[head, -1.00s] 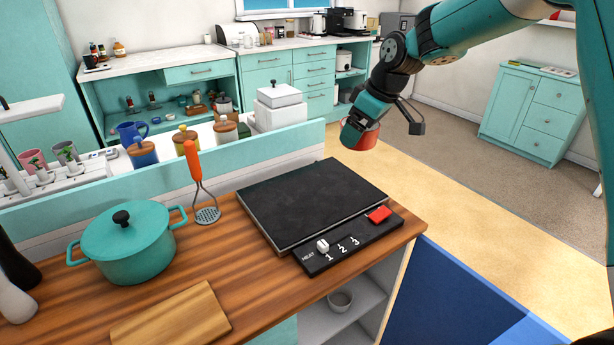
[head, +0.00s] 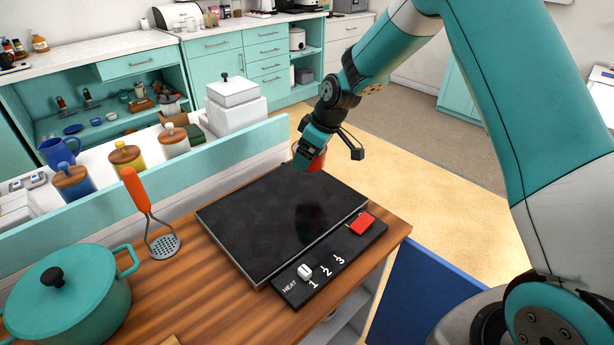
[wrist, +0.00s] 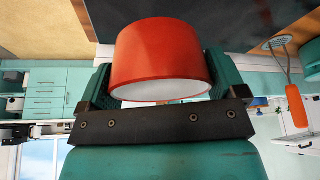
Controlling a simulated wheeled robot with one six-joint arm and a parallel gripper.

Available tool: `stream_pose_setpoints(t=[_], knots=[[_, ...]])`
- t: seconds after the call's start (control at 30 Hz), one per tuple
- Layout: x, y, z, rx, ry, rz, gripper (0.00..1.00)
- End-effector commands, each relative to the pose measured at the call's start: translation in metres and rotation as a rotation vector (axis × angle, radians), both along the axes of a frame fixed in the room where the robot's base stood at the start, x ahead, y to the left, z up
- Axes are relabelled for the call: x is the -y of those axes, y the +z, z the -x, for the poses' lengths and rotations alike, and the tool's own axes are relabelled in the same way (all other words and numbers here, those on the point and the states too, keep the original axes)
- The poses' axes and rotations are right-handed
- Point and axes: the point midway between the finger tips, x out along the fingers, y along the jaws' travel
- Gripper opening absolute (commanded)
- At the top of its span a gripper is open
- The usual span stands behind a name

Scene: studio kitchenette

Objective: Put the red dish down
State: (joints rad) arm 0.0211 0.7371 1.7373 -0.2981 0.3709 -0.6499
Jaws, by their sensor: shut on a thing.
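The red dish (wrist: 160,55) fills the middle of the wrist view, between the two fingers of my gripper (wrist: 158,90). My gripper is shut on it. In the head view the red dish (head: 312,160) shows partly behind my gripper (head: 306,158). It is held in the air above the far right part of the black hotplate (head: 270,225). A dark reflection of it shows on the hotplate's surface, so the dish looks apart from it.
The heat control strip (head: 330,262) with a red switch (head: 362,223) lies along the hotplate's front. A masher (head: 150,215) stands left of the hotplate, and a teal pot (head: 65,300) is at the lower left. A teal ledge (head: 200,170) runs behind.

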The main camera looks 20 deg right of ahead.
Motion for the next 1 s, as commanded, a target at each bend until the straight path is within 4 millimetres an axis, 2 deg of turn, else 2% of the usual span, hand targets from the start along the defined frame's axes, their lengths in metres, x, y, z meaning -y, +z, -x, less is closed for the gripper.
stream_pose_setpoints(t=[0.1, 0.37, 0.6, 0.97, 1.0], knots=[[-0.001, -0.025, 0.001, -0.003, 0.001, -0.001, 0.62], [-0.002, -0.048, 0.0, -0.001, 0.003, -0.001, 0.62], [-0.002, -0.079, 0.0, 0.0, 0.004, 0.0, 0.62], [-0.002, -0.085, -0.001, 0.001, 0.003, -0.001, 0.62], [-0.002, -0.083, 0.0, 0.001, 0.003, -0.001, 0.99]])
